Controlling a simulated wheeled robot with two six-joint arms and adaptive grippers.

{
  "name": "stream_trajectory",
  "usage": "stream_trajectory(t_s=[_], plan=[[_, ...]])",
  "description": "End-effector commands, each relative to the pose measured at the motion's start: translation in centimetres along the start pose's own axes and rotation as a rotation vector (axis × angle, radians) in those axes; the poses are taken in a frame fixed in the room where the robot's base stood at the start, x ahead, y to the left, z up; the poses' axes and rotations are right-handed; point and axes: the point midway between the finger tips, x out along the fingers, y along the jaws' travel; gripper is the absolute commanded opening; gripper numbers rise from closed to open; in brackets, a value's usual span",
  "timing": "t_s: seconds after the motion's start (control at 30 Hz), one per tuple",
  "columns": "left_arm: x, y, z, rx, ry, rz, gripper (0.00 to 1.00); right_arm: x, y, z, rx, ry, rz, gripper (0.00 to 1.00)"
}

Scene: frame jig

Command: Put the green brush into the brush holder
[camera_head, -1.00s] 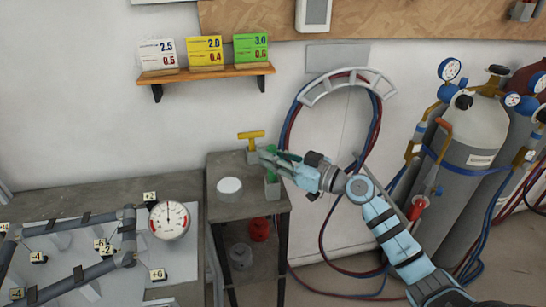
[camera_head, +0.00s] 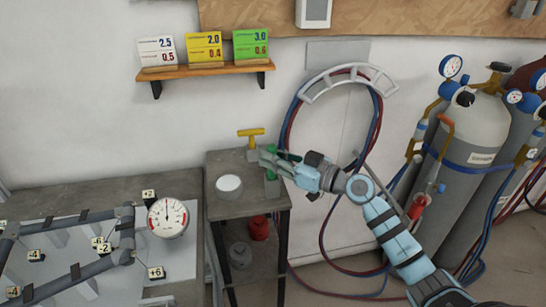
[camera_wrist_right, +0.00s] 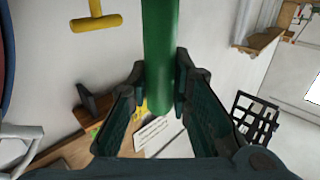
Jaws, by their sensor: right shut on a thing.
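The green brush (camera_wrist_right: 160,50) stands between the two fingers of my right gripper (camera_wrist_right: 158,105), which is shut on it in the right wrist view. In the head view my right gripper (camera_head: 268,160) is above the small side table, and part of the green brush (camera_head: 271,174) shows under its fingers. The brush holder (camera_head: 272,189) appears as a small grey block right below the brush. The gripper hides much of the brush, and I cannot tell whether its lower end is inside the holder. My left gripper is out of view.
A yellow T-handled brush (camera_head: 251,133) stands upright just behind, also in the wrist view (camera_wrist_right: 97,22). A white round lid or jar (camera_head: 229,184) sits at the left of the side table (camera_head: 230,212). Gas cylinders (camera_head: 470,140) stand at the right.

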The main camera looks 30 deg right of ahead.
Motion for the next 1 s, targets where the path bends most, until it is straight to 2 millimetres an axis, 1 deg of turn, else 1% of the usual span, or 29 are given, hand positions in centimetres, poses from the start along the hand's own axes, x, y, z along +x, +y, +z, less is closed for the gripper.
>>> stream_trajectory(t_s=[0.17, 0.2, 0.27, 0.3, 0.33, 0.57, 0.67, 0.77, 0.9, 1.0], plan=[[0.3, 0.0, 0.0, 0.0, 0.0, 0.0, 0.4, 0.0, 0.0, 0.2, 0.0, 0.0, 0.0, 0.0], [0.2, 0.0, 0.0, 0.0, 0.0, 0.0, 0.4, 0.0, 0.0, 0.2, 0.0, 0.0, 0.0, 0.24], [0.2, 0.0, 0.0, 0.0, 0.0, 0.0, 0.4, 0.0, 0.0, 0.2, 0.0, 0.0, 0.0, 0.33], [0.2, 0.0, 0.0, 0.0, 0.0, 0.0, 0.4, 0.0, 0.0, 0.2, 0.0, 0.0, 0.0, 0.4], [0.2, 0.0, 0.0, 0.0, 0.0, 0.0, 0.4, 0.0, 0.0, 0.2, 0.0, 0.0, 0.0, 0.42], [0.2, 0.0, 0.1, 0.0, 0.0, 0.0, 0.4, 0.0, 0.0, 0.2, 0.0, 0.0, 0.0, 0.42], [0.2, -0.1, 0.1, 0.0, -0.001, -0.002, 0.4, -0.4, 0.0, 0.2, -0.001, -0.001, 0.0, 0.42], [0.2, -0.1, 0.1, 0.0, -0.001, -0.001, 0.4, -2.1, 0.1, 0.3, -0.003, -0.005, 0.001, 0.42], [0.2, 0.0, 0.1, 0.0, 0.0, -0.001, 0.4, -5.5, 0.0, 0.4, -0.002, -0.011, -0.001, 0.42], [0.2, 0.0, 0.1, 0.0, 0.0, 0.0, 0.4, -6.7, 0.0, 0.3, -0.002, -0.003, -0.002, 0.42]])
